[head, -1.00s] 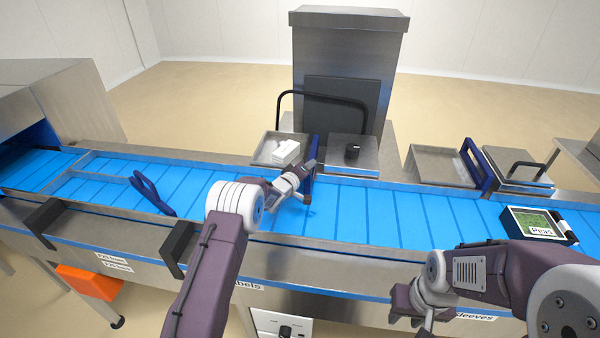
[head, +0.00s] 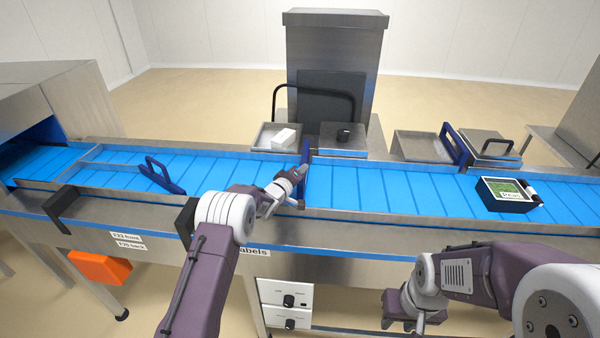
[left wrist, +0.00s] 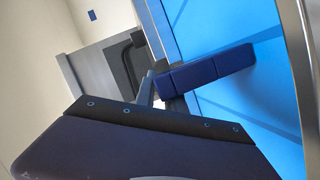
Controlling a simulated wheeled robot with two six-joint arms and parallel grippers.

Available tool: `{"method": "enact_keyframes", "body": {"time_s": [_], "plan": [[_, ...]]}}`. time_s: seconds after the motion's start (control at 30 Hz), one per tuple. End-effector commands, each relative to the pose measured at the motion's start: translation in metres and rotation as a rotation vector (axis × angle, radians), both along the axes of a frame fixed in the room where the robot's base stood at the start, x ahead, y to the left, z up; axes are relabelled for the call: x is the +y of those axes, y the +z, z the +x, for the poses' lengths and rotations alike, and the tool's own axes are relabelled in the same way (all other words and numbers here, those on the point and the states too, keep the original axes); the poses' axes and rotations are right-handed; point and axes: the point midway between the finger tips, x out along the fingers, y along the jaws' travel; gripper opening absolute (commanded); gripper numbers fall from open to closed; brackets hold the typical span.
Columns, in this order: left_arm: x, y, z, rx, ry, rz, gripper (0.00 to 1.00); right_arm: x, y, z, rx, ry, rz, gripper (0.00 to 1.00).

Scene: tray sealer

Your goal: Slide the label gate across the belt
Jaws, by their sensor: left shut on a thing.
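The label gate (head: 306,155) is a dark blue plate standing above the "Labels" sign (head: 254,251). It reaches from the far rail over the blue belt (head: 360,190) towards the near rail; my arm partly hides its near end. My left gripper (head: 299,173) is shut on its handle. The left wrist view shows a dark blue handle (left wrist: 210,70) by the gripper, over the belt. My right gripper (head: 408,318) hangs low in front of the conveyor, apart from it; its jaw opening is unclear.
Another blue gate (head: 165,175) lies across the belt at left, and a third (head: 456,145) stands at the far rail at right. A black Peas tray (head: 505,195) sits on the belt at right. A white block (head: 284,138) lies in a metal tray behind the belt.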

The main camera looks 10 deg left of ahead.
Motion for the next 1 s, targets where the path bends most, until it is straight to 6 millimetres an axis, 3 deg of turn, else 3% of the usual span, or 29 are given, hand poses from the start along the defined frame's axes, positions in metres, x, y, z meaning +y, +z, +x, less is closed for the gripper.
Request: {"method": "enact_keyframes", "body": {"time_s": [0.17,0.2,0.27,0.3,0.67,1.0], "plan": [[-0.004,-0.005,-0.002,0.008,-0.008,0.004,0.00,0.000,0.000,0.000,0.000,0.000,0.000,0.36],[-0.004,-0.005,-0.002,0.008,-0.008,0.004,0.17,0.000,0.000,0.000,0.000,0.000,0.000,0.36],[-0.003,-0.005,-0.002,0.008,-0.007,0.004,0.34,0.000,0.000,0.000,0.000,0.000,0.000,0.36],[-0.003,-0.004,-0.002,0.007,-0.006,0.004,0.36,0.000,0.000,0.000,0.000,0.000,0.000,0.36],[0.000,-0.001,-0.003,0.002,-0.002,0.000,0.36,0.000,-0.001,0.000,0.000,0.000,0.000,0.36],[0.013,0.007,-0.043,0.004,-0.002,0.002,0.36,0.000,-0.006,0.000,0.000,0.000,0.000,0.36]]}}
